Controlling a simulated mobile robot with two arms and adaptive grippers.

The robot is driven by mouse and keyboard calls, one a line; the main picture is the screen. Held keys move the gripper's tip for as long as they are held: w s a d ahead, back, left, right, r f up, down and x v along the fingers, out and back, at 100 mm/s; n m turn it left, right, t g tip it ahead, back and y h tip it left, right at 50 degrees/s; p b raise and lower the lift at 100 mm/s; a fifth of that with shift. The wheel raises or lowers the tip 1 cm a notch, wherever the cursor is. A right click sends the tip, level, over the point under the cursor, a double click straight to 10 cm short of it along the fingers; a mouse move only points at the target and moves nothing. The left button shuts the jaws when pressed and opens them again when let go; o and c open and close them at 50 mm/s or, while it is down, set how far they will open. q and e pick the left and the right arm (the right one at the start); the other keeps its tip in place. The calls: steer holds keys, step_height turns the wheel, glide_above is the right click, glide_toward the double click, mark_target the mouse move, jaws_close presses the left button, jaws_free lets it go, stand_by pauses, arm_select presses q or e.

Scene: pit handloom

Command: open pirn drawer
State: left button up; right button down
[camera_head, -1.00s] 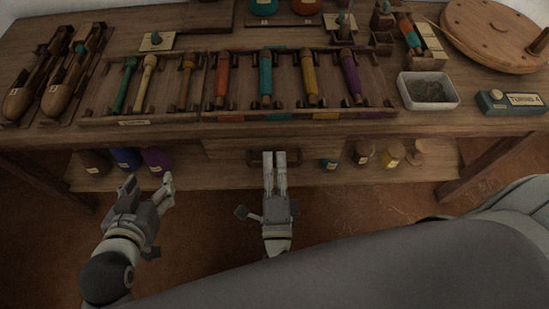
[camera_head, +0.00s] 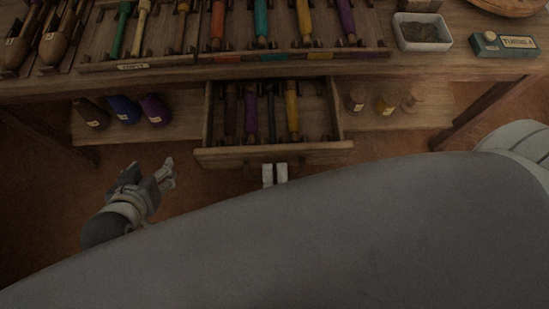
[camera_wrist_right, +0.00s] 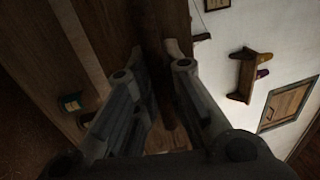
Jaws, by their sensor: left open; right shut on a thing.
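The pirn drawer (camera_head: 272,155) is pulled out from under the table. Several pirns, purple, dark and yellow (camera_head: 292,112), lie side by side in it. My right gripper (camera_head: 274,174) is at the middle of the drawer front, shut on the drawer handle, which is mostly hidden in the head view. In the right wrist view the two fingers (camera_wrist_right: 155,85) are close together around a dark bar. My left gripper (camera_head: 152,172) is open and empty, left of the drawer and below the shelf.
The table top (camera_head: 170,72) carries a rack of coloured pirns, shuttles at the left and a white tray (camera_head: 422,32) at the right. On the lower shelf, purple and blue spools (camera_head: 124,110) stand left of the drawer and smaller spools (camera_head: 385,104) right of it.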

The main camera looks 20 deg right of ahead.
steer(key=shift+s, duration=0.15)
steer(key=c, duration=1.5)
jaws_free()
steer(key=shift+a, duration=0.1)
